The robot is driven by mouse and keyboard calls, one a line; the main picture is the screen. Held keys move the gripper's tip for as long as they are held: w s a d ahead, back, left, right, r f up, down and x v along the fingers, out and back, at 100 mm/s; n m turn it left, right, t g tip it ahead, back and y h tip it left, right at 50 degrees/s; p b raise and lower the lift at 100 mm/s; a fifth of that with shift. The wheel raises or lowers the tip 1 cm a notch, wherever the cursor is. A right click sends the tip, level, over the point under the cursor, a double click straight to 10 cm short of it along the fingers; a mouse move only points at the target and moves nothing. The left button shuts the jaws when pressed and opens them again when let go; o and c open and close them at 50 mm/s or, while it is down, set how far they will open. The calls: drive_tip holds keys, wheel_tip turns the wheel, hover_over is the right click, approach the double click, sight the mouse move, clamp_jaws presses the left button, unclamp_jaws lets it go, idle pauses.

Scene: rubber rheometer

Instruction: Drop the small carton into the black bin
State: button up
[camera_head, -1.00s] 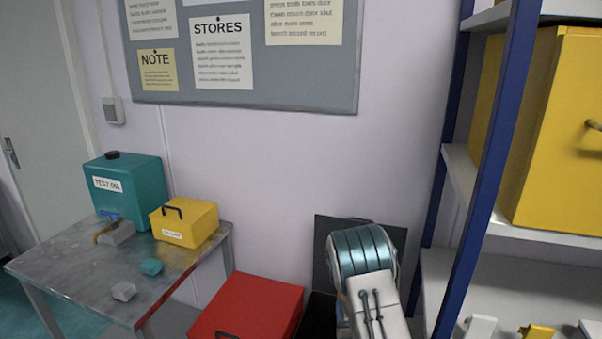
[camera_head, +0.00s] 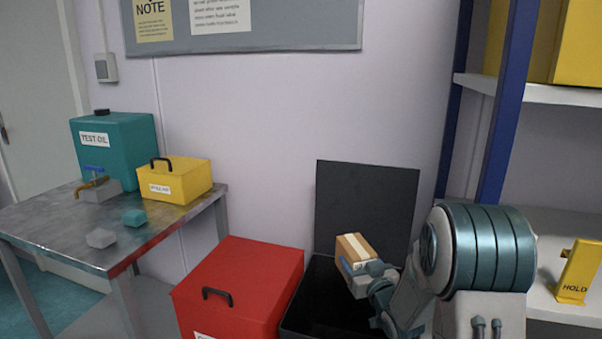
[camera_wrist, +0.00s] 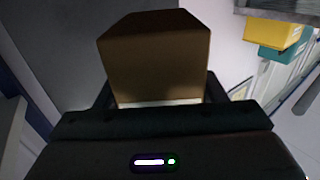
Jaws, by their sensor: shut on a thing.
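The small carton (camera_head: 355,250) is a brown box with a pale strip of tape on top. My gripper (camera_head: 358,272) is shut on it and holds it above the open black bin (camera_head: 325,305). The bin's raised black lid (camera_head: 366,205) stands upright against the wall behind the carton. In the wrist view the carton (camera_wrist: 155,62) sits between the fingers, dark and close to the camera. My arm hides the right part of the bin.
A red box (camera_head: 240,280) with a black handle stands directly left of the bin. A metal table (camera_head: 50,220) at the left holds a teal test oil container (camera_head: 120,155) and a yellow box (camera_head: 178,188). A blue-framed shelf (camera_head: 510,105) with a yellow hold sign (camera_head: 578,272) stands close at the right.

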drive_tip(key=f+b, duration=0.1)
drive_tip(key=b, duration=0.2)
drive_tip(key=shift+d+f, duration=0.25)
drive_tip(key=shift+f, duration=0.1)
drive_tip(key=b, duration=0.3)
drive_tip(key=shift+s+d+n+y, duration=0.15)
drive_tip(key=shift+s+n+y, duration=0.15)
drive_tip(key=shift+y, duration=0.1)
drive_tip(key=shift+f+b, duration=0.1)
drive_tip(key=shift+b, duration=0.3)
wheel_tip(320, 180, down, 6)
drive_tip(key=b, duration=0.3)
drive_tip(key=o, duration=1.3)
drive_tip(key=shift+o, duration=0.2)
